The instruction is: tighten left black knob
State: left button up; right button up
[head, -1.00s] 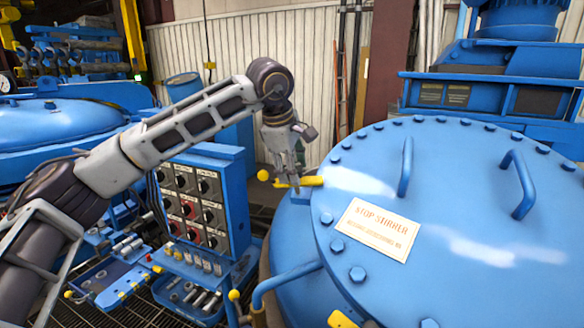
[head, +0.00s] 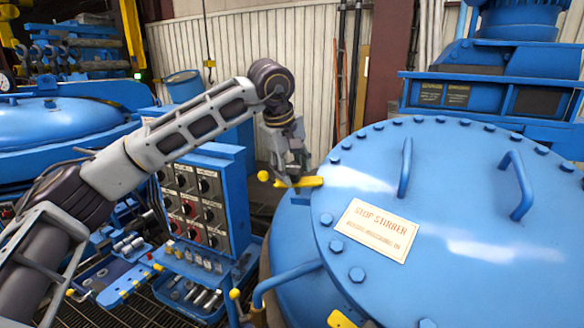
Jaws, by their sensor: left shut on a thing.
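My left gripper (head: 292,176) points down at the left rim of the big blue round lid (head: 470,190). Its fingers are closed at the yellow clamp piece (head: 311,182) on that rim. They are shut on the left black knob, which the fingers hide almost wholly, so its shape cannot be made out. The yellow piece sticks out to the right of the fingertips, with a yellow ball (head: 263,175) to their left. My right gripper is not in view.
A blue control box (head: 236,205) with several black and red switches stands left of the lid, under my left arm. Two blue handles (head: 405,166) and a stop-stirrer sign (head: 377,230) are on the lid. A curved blue pipe (head: 286,280) runs along the vessel's front left.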

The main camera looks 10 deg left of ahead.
pick_arm(q)
jog(key=shift+r, duration=0.1)
jog(key=o, duration=1)
jog(key=v, duration=1.2)
jog(key=shift+s, duration=0.15)
